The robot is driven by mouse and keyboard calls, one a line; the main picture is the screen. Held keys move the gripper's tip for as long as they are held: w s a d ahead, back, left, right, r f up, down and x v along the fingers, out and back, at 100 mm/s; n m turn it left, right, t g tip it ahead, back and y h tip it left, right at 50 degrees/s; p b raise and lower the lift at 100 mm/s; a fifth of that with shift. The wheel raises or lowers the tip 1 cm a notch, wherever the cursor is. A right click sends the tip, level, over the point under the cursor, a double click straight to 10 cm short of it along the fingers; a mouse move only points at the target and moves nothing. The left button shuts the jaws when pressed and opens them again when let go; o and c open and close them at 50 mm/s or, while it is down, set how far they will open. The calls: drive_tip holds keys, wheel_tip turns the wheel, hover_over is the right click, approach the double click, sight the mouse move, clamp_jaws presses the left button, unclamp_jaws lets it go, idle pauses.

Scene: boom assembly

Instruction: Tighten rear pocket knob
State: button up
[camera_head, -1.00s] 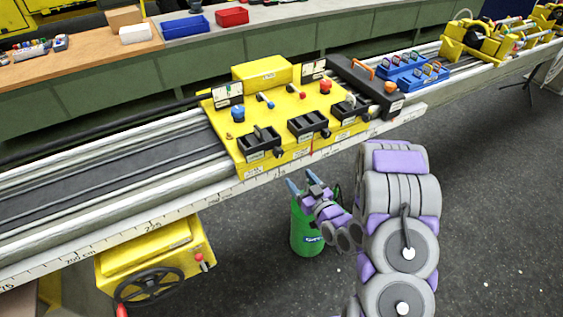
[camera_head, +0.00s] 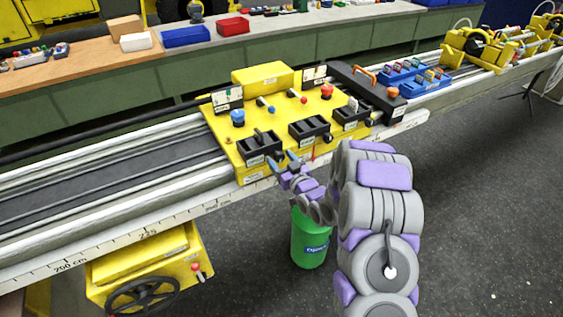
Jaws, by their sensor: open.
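A yellow carriage (camera_head: 225,135) on the rail holds a row of black pockets: a left pocket (camera_head: 259,147), a middle pocket (camera_head: 309,129) and a right pocket (camera_head: 351,117). Small dark knobs sit at the pockets' front right corners, such as the middle pocket's knob (camera_head: 328,138) and the right pocket's knob (camera_head: 370,123). I cannot tell which pocket is the rear one. My gripper (camera_head: 282,160) is open, its blue-grey fingertips at the left pocket's front right corner. The left knob is mostly hidden there. I cannot tell whether the fingers touch it.
A long white rail (camera_head: 110,238) with a scale runs along the carriage's front. A green bin (camera_head: 309,242) stands on the floor under my gripper. A yellow box with a black handwheel (camera_head: 146,295) hangs at lower left. The floor at right is mostly clear.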

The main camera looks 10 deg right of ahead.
drive_tip(key=c, duration=1)
drive_tip(key=shift+c, duration=0.2)
